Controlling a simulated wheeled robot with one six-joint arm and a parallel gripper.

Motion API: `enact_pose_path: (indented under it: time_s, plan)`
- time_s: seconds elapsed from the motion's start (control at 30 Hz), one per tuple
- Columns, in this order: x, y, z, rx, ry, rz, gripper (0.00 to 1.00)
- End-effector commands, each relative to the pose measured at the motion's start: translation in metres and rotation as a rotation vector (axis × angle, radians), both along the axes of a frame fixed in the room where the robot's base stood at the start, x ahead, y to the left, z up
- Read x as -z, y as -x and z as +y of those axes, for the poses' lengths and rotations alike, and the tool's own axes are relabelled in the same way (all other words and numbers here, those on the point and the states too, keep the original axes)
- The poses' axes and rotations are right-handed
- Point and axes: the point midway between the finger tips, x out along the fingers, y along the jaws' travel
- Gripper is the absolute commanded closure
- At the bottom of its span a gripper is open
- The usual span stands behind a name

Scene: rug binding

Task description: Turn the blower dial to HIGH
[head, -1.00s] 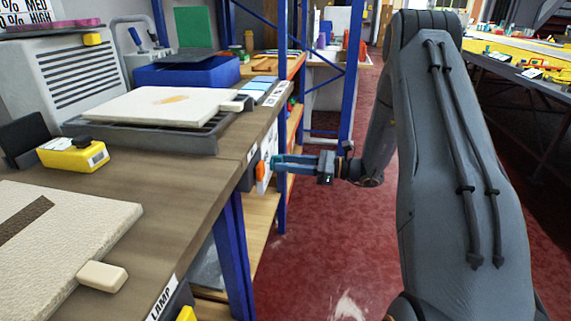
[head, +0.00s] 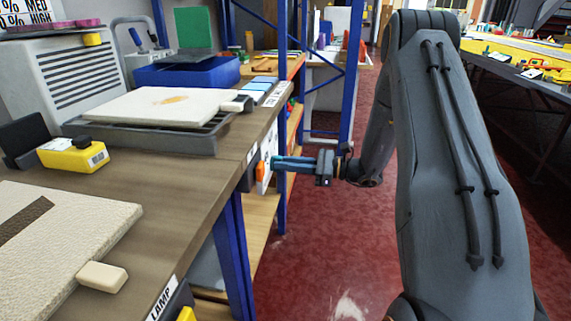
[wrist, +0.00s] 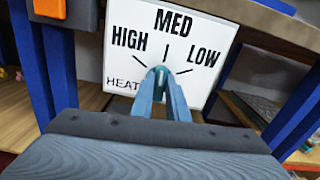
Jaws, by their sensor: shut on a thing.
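A white dial plate (wrist: 205,78) on the bench front fills the wrist view. It reads HIGH at left, MED at top and LOW at right; a lower label starts with HEAT and is partly hidden. My gripper (wrist: 160,84) is shut on the small teal dial knob (wrist: 158,72) at the plate's centre. The fingers hide much of the knob, and I cannot tell which mark it points to. In the head view, my gripper (head: 277,163) reaches left to the plate (head: 267,156), which shows edge-on.
An orange block (wrist: 47,8) sits beside the plate's upper left. Blue bench legs (wrist: 30,60) stand on both sides. The wooden bench (head: 190,190) carries a pale board, a tray and a yellow box (head: 75,158). Red floor (head: 330,250) is clear below my arm.

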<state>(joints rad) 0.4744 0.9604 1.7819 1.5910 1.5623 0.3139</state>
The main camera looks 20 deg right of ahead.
Motion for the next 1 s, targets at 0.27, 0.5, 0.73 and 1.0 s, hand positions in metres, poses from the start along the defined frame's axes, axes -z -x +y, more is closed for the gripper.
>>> enact_pose_path:
  time_s: [0.27, 0.5, 0.73, 1.0]
  plan:
    - [0.0003, 0.0009, 0.0005, 0.000, 0.101, -0.187, 1.00]
    - [0.0010, 0.0019, 0.0010, 0.000, 0.210, -0.388, 1.00]
    - [0.0021, 0.0028, 0.0015, 0.001, 0.310, -0.573, 1.00]
    - [0.0032, 0.0036, 0.0020, 0.000, 0.401, -0.738, 1.00]
